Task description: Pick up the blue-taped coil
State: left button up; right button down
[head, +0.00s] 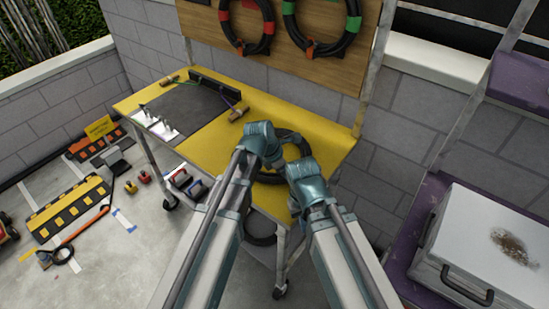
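A black coil (268,178) lies on the yellow top of the work table (325,140), partly covered by my two arms. No blue tape can be made out on the part that shows. My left gripper (264,142) is at the coil's left side and my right gripper (303,172) at its right side. The teal wrists hide the fingers, so I cannot tell whether either is open, shut or touching the coil.
A coil with red tape (247,42) and one with green tape (321,52) hang on the wooden board. A dark mat (190,107) and tools lie on the table's left. A grey case (490,240) stands at right. Floor clutter lies at left.

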pick_arm(q)
jog(key=shift+r, duration=0.1)
grip_shut()
dwell(0.3)
dwell(0.4)
